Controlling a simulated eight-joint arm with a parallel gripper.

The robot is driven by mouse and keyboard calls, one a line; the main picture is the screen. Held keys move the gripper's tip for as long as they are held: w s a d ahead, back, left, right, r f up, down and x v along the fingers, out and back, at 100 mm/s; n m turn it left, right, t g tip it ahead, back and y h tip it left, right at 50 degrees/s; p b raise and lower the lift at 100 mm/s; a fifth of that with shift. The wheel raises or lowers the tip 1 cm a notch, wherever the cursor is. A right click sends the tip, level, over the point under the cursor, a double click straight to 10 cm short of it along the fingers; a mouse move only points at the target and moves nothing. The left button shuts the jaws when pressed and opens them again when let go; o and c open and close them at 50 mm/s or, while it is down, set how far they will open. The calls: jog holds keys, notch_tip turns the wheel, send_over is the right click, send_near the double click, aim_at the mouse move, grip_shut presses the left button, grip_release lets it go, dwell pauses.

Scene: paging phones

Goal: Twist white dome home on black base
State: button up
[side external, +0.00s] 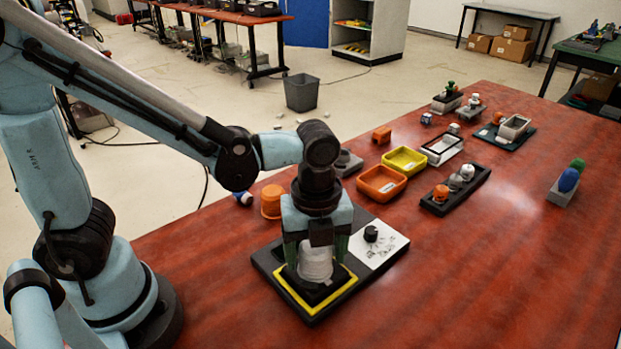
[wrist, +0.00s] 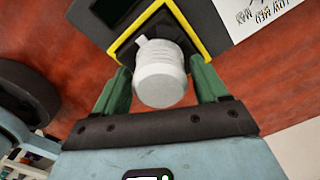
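The white dome (side external: 316,263) stands upright on the black base (side external: 312,293), inside a yellow square border (side external: 341,285). In the wrist view the dome (wrist: 160,76) looks like a ribbed white cap, with a small tab at its upper left over the dark base (wrist: 126,46). My gripper (side external: 316,250) points down over the dome. Its green fingers (wrist: 161,84) lie on either side of the dome, very close to it. I cannot tell whether they touch it. The seam between dome and base is mostly hidden.
The black board carries a white panel (side external: 388,252) with a black knob (side external: 371,233). Behind it are an orange cup (side external: 271,201), an orange tray (side external: 381,184), a yellow tray (side external: 405,160) and a dark rack (side external: 455,191) with small domes. The table's right front is clear.

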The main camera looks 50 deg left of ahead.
jog(key=c, duration=0.7)
jog(key=shift+o, duration=0.2)
jog(key=shift+m, duration=1.2)
jog(key=shift+m, duration=1.2)
jog(key=shift+m, duration=1.2)
jog(key=shift+m, duration=1.2)
